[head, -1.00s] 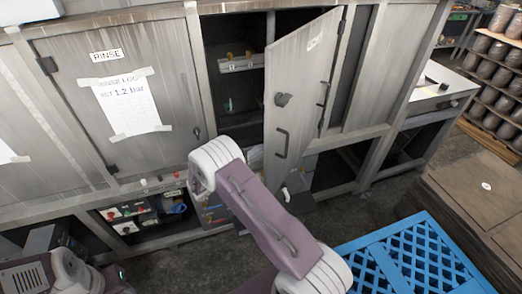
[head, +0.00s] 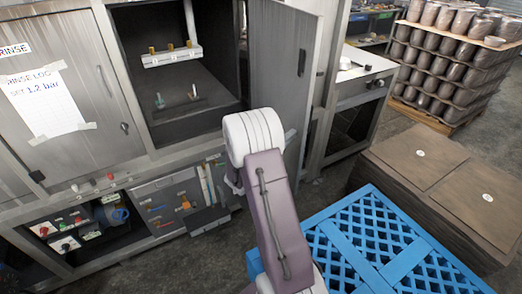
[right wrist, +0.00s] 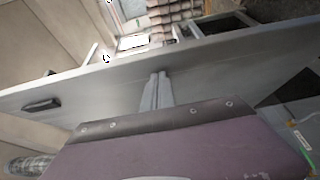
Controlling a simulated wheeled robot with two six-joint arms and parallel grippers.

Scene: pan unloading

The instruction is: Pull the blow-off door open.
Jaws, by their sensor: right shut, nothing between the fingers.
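The grey blow-off door (head: 283,62) stands swung wide open on its cabinet (head: 172,112), with the inside exposed. A dark handle (head: 301,62) shows on the door. In the right wrist view the door (right wrist: 225,50) crosses the picture as a long grey panel, with a dark handle (right wrist: 42,104) to the left. My right gripper (right wrist: 159,78) is shut and empty, its fingertips at the door's face; I cannot tell whether they touch it. In the head view my right arm hides most of that gripper. My left gripper is out of view.
The rinse door (head: 75,75) is shut at the left. A blue pallet (head: 375,240) stands at the lower right. A brown stack (head: 450,180) and a rack of jars (head: 450,70) stand beyond it. Open floor lies between the cabinets and the pallet.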

